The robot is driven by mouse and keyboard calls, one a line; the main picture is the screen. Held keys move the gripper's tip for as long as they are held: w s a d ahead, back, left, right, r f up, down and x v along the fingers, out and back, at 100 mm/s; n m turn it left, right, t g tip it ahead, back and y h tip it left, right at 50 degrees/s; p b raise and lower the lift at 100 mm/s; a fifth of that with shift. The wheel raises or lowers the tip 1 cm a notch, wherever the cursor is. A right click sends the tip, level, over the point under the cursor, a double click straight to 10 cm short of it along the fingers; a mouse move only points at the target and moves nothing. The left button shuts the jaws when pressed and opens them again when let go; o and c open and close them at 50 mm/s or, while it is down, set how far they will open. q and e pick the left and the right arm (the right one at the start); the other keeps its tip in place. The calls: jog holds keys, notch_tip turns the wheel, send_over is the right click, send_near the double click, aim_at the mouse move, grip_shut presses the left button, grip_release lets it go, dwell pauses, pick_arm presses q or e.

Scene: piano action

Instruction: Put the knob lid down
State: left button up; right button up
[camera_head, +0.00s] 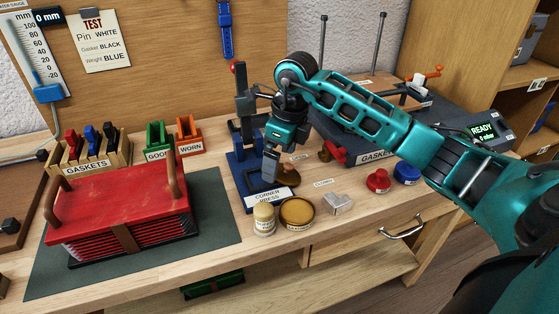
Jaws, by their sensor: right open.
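My right gripper (271,166) points down over the bench, open, beside the blue corner press (245,165). I see nothing held between its fingers, though they are small and partly dark. No lid is labelled as the knob lid. A red round piece with a knob-like top (378,182) and a similar blue one (407,173) sit on the bench to the right, apart from the gripper. My left gripper is not in view.
A red slatted box with brown handles (118,205) stands on a dark mat (218,230) at left. Behind it are the gaskets rack (90,158) and green and orange bins. A metal block (338,203) lies near the front edge. A gasket station (350,130) stands behind my right arm.

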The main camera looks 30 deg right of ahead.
aim_at(287, 177)
notch_tip(287, 177, up, 10)
jog(key=s, duration=0.1)
jog(key=shift+s+d+p, duration=0.15)
jog(key=shift+d+p, duration=0.2)
jog(key=shift+d, duration=0.05)
